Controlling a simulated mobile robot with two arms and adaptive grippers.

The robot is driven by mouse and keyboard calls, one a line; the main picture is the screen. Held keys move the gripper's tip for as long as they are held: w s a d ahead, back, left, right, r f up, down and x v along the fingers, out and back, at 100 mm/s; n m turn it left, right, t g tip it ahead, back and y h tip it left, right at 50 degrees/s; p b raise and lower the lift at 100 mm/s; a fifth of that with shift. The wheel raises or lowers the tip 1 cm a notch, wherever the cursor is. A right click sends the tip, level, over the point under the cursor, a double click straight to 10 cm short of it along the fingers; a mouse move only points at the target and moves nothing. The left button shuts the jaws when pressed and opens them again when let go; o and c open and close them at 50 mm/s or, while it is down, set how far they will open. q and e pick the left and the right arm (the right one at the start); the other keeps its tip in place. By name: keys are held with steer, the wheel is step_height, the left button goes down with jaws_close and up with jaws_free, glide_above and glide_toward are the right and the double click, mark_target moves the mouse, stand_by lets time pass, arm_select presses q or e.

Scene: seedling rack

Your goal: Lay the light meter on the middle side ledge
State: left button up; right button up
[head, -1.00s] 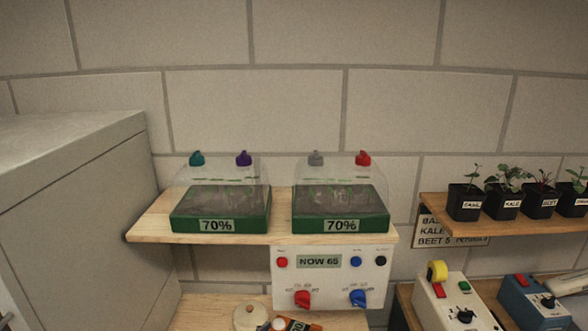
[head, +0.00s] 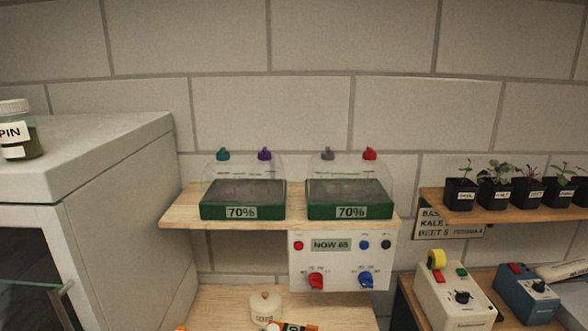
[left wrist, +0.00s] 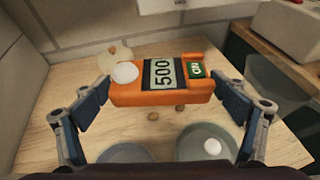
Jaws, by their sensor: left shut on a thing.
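The light meter (left wrist: 163,97) is orange, with a white dome at its left end, a display reading 500 and a green ON label. In the left wrist view, my left gripper (left wrist: 168,92) is shut on it across its length, above a wooden surface. In the head view, only part of the meter (head: 298,327) shows at the bottom edge; my left gripper is hidden there. Two side ledges show at the right: an upper ledge (head: 500,215) with potted seedlings and a lower ledge (head: 405,290) with two devices. I cannot tell which is the middle one. My right gripper is not in view.
A wooden shelf (head: 183,215) carries two domed green trays marked 70%. A white control panel (head: 340,274) hangs under it. A beige device (head: 455,300) and a blue device (head: 527,293) occupy the lower ledge. A round cream container (head: 265,306) stands on the wooden worktop (head: 225,298).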

arm_select(q)
steer(key=s+a+r+n+y, duration=0.5)
steer(key=a+r+y, duration=0.1)
steer(key=a+r, duration=0.15)
steer(key=s+a+r+n+g+y, duration=0.2)
steer(key=s+a+n+y, duration=0.25)
steer(key=s, duration=0.25)
steer(key=s+a+r+n+g+y, duration=0.3)
steer(key=s+a+n, duration=0.1)
steer(key=s+a, duration=0.2)
step_height(320, 180, down, 6)
steer(key=b, duration=0.6)
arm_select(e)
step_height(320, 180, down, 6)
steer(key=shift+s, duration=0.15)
arm_select(q)
steer(key=shift+f+m, duration=0.15)
steer(key=shift+m, duration=0.1)
steer(key=shift+t, duration=0.4)
